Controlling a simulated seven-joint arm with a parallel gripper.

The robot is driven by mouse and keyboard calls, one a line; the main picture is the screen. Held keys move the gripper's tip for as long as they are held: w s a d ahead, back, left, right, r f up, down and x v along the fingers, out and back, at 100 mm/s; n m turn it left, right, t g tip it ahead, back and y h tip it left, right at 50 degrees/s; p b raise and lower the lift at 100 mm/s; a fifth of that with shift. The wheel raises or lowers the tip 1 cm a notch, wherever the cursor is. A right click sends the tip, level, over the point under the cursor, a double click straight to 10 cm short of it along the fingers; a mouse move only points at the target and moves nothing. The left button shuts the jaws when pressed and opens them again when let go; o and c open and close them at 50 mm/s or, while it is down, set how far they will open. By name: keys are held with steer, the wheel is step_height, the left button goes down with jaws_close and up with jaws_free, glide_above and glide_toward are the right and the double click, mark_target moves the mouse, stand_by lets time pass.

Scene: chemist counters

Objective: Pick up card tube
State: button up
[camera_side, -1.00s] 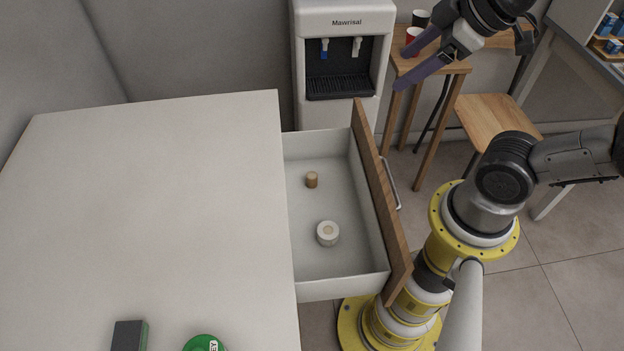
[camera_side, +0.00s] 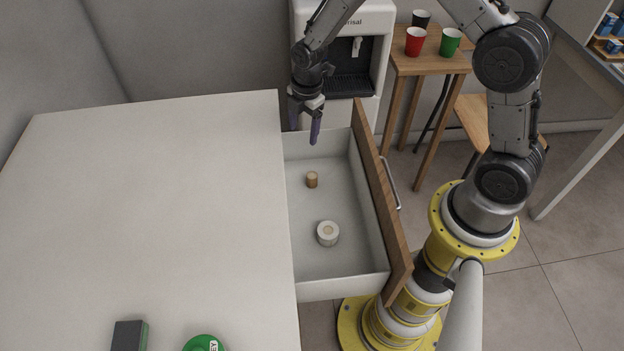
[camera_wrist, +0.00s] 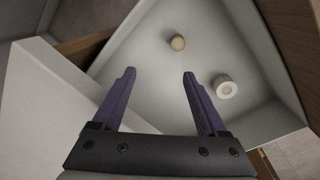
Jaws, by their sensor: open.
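The small tan cylinder (camera_side: 312,179), which looks like the card tube, stands upright in the open white drawer (camera_side: 305,263). It also shows in the wrist view (camera_wrist: 178,43), beyond the fingertips. A wider white roll (camera_side: 327,233) with a tan centre lies in the same drawer, nearer the front in the side view, and to the right of the tan cylinder in the wrist view (camera_wrist: 225,87). My gripper (camera_side: 304,138) is above the drawer's far end, pointing down. In the wrist view its two purple fingers (camera_wrist: 160,74) are apart with nothing between them.
The drawer's wooden front (camera_side: 385,205) with a metal handle stands on the right. A white counter (camera_side: 150,190) rises left of the drawer, with a dark block (camera_side: 128,336) and a green round item (camera_side: 203,344) on it. A water dispenser (camera_side: 375,22) stands behind.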

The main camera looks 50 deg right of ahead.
step_height(320, 180, down, 5)
steer(key=s+g, duration=0.1)
steer(key=s, duration=0.1)
glide_above(312, 175)
steer(key=f, duration=0.6)
steer(key=shift+a+f, duration=0.25)
steer(key=shift+f, duration=0.1)
steer(key=shift+d+f, duration=0.2)
steer(key=shift+f, duration=2.95)
jaws_close()
